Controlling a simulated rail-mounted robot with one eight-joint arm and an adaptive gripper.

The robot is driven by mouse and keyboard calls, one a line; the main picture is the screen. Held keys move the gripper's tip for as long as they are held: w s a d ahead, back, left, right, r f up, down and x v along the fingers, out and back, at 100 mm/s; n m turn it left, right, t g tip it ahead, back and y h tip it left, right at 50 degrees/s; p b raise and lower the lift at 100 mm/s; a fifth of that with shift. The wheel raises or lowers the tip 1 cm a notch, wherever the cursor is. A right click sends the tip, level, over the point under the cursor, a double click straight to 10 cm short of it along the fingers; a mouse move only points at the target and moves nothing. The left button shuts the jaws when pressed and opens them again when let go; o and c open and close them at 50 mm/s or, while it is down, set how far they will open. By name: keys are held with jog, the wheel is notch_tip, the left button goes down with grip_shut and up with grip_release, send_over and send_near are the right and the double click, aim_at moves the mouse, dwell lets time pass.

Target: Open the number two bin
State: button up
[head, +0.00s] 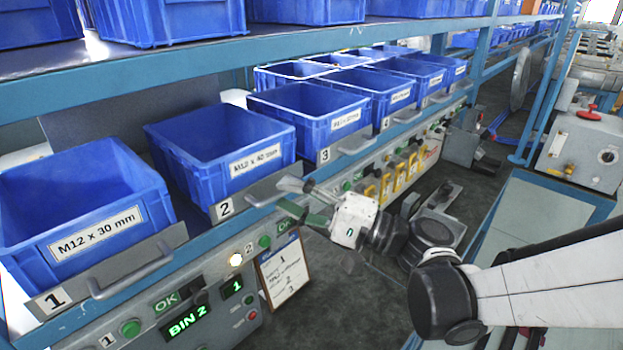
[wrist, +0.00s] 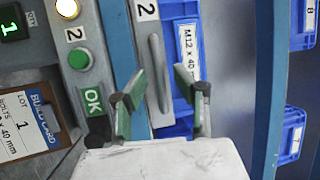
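The number two bin (head: 213,148) is an open blue bin labelled M12 x 40 mm, behind a grey front plate marked 2 (head: 226,207). Its grey bar handle (head: 265,197) is on that plate. My gripper (head: 292,200) is in front of the plate at the handle's right end. In the wrist view, my gripper (wrist: 166,86) is open, its green-padded fingers either side of the handle's lower end (wrist: 158,72). I cannot tell whether the fingers touch the handle. Part of the bin (wrist: 184,38) shows behind the right finger.
Bin 1 (head: 78,205) is on the left and bin 3 (head: 305,112) beyond on the right, both with handles. Below, a green display (head: 188,321) reads BIN 2, and a lit lamp (head: 235,260) is by a 2. A build card (head: 284,272) hangs below my gripper.

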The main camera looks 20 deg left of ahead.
jog(key=shift+a+r, duration=0.15)
jog(key=shift+a, duration=0.7)
grip_shut()
